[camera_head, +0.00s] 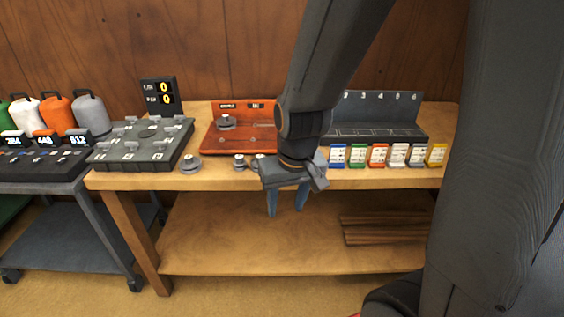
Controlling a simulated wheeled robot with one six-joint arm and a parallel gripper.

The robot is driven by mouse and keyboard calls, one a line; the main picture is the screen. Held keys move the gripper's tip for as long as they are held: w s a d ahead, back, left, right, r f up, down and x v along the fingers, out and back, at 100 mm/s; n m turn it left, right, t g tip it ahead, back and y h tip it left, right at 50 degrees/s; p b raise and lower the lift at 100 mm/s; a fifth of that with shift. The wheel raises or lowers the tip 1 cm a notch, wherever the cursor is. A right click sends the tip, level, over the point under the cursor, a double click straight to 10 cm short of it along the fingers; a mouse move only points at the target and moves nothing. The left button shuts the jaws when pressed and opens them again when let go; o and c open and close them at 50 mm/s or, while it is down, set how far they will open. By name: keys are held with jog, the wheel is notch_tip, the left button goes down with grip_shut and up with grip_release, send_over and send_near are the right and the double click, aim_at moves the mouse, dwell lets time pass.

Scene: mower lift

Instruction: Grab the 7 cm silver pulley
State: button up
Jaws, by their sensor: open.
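Several silver-grey pulleys are in view. One pulley (190,164) lies on the bench top right of the grey tray. Two smaller-looking pulleys, one (239,162) and another (257,162) beside it, lie near the bench's front edge. A further pulley (227,122) sits on the orange board (222,144). I cannot tell from size which one is 7 cm. My gripper (286,209) points down with its blue fingers apart and empty, in front of the bench's front edge, right of the pulleys. My arm hides part of the board and bench behind it.
The wooden bench (385,178) has a lower shelf with wooden planks (383,230). A grey tray (142,146) with a display stands left. Coloured cards (378,155) line a dark rack at right. A cart (55,172) with coloured canisters stands far left.

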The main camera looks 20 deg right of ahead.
jog(key=w+a+f+m+t+b, duration=0.1)
jog(key=w+a+f+t, duration=0.2)
jog(key=w, duration=0.6)
jog(key=w+a+f+m+t, duration=0.1)
jog(key=w+a+f+t, duration=0.15)
jog(key=w, duration=0.65)
jog(key=w+d+m+t+h, duration=0.1)
jog(key=w+t+h, duration=0.1)
jog(key=w+h, duration=0.1)
jog(key=w+d+f+m+t+h, duration=0.1)
jog(key=w+t+h, duration=0.1)
jog(key=w+h, duration=0.1)
jog(key=w+d+f+m+t+h, duration=0.1)
jog(key=w+d+m+t+h, duration=0.1)
jog(key=w+t+h, duration=0.1)
jog(key=shift+w+h+b, duration=0.1)
jog(key=shift+h+b, duration=0.2)
jog(key=shift+h, duration=0.3)
jog(key=p+x, duration=0.1)
jog(key=x, duration=0.3)
jog(key=shift+d+f+p, duration=0.2)
jog(key=shift+p, duration=0.15)
jog(key=shift+w, duration=0.1)
grip_shut()
